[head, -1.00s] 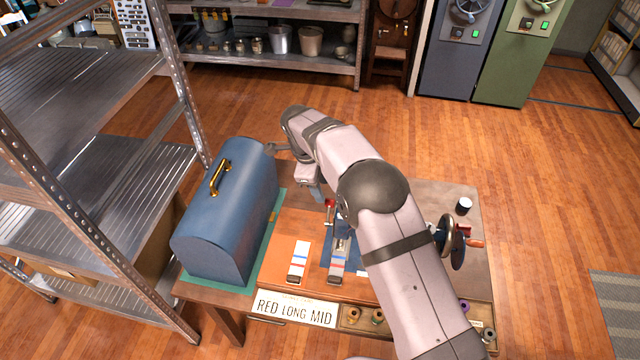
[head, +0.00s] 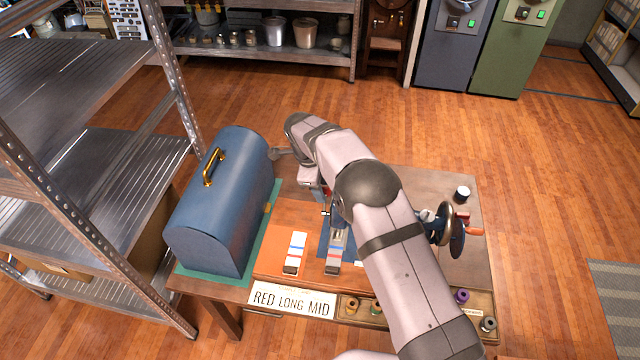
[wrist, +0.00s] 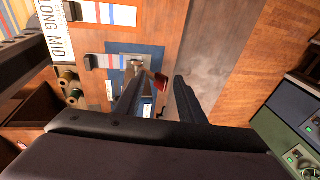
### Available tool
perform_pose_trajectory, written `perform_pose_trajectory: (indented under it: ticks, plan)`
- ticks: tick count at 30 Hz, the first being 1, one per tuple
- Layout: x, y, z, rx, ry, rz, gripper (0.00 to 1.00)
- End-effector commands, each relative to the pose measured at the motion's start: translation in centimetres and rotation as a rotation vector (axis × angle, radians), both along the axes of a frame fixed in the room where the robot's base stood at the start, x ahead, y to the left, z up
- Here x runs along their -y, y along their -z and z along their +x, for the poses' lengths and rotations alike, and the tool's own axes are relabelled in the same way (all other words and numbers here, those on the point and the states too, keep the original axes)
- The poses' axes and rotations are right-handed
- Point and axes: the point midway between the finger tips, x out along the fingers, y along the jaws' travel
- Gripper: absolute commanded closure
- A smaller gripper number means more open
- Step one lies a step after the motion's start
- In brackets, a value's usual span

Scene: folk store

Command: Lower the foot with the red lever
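The red lever (wrist: 160,81) shows in the wrist view between my gripper's two dark fingers, closer to the left one. My gripper (wrist: 164,90) is open, with a clear gap around the lever; I cannot tell whether either finger touches it. In the head view my gripper (head: 319,190) hangs at the back of the sewing machine, and the lever is mostly hidden there. A striped fabric strip (head: 334,259) runs under the machine's front end (head: 338,236). The presser foot is too small and covered to judge its height. My arm hides much of the machine.
A blue domed case (head: 222,205) stands on a green mat at the left of the table. A second striped strip (head: 295,252) lies beside the machine. A sign (head: 291,301) reads RED LONG MID.

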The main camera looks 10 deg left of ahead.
Motion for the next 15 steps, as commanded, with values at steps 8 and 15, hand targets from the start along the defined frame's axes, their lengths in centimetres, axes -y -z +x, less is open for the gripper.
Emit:
perform_pose_trajectory:
  ticks: [8,15]
  plan:
    - [0.09,0.64,0.13,0.000,0.000,0.000,0.64]
    - [0.16,1.15,0.23,0.000,0.000,0.000,0.64]
